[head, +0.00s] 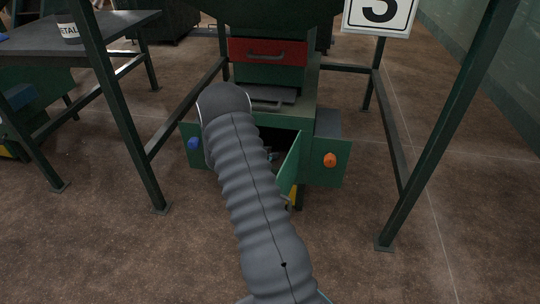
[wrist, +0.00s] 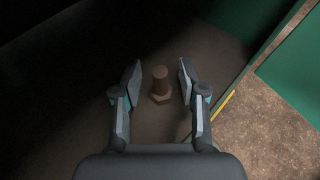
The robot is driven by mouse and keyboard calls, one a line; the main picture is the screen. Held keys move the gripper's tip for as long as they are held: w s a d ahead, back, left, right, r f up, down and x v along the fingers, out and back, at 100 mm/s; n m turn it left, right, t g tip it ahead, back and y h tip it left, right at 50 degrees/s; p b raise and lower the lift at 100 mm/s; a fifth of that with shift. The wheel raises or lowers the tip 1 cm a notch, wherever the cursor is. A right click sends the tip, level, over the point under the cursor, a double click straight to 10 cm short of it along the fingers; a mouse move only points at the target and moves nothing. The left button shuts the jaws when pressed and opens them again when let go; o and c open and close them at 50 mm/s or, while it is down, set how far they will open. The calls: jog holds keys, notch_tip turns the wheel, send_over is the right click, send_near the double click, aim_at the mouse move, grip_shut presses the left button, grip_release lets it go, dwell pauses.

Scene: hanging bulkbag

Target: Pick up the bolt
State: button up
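In the wrist view the bolt (wrist: 160,83) is brownish and stands upright on its wider head on a dark floor inside a compartment. My gripper (wrist: 159,75) is open, with one finger on each side of the bolt. A gap shows between the bolt and each finger. In the head view my arm covers much of the green cabinet (head: 327,160), and the bolt is hidden there. Only a small part of my gripper shows in the dark opening.
The cabinet's green door (head: 289,163) stands open, and its edge (wrist: 262,55) is close to the right of my gripper. An orange knob (head: 330,160) and a blue knob (head: 194,144) flank the opening. Dark frame legs (head: 128,118) stand around; brown floor lies clear in front.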

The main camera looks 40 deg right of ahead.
grip_shut()
jog(key=shift+r, duration=0.1)
